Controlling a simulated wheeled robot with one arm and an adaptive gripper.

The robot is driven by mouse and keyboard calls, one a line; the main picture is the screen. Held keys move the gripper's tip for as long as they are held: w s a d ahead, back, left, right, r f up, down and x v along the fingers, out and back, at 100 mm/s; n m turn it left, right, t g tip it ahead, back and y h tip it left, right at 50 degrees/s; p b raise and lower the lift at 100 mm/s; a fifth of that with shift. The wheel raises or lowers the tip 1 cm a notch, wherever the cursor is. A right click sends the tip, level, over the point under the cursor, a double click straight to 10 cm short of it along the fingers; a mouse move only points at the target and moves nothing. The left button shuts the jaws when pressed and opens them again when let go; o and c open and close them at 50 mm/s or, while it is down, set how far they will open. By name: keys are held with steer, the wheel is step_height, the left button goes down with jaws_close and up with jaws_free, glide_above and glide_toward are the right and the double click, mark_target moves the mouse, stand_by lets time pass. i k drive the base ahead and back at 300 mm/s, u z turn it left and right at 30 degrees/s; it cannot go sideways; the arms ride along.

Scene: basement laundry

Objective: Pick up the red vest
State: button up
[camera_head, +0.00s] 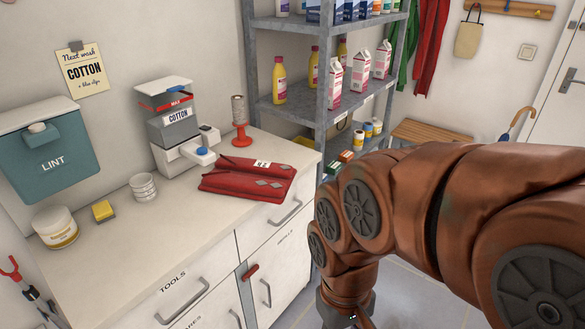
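A folded red garment (248,181), which looks like the red vest, lies flat on the right end of the white counter. It has a small white tag with black marks on top and grey diamond-shaped patches along its front. Nothing covers it. My arm comes in from the right edge and bends down in front of the shelf, to the right of the counter. The arm's lower end is cut off by the bottom edge, and my gripper's fingers are not visible. The arm is apart from the garment in the picture.
On the counter (136,245) stand a COTTON dispenser (178,128), a red-based spool (239,120), a glass (143,187), a yellow sponge (103,210) and a tub (55,227). A grey shelf (324,80) holds bottles and cartons. Red and green garments (429,40) hang behind.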

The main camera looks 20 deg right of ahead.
mark_target(268, 182)
steer(key=z, duration=0.35)
steer(key=i, duration=0.45)
steer(key=u, duration=1.4)
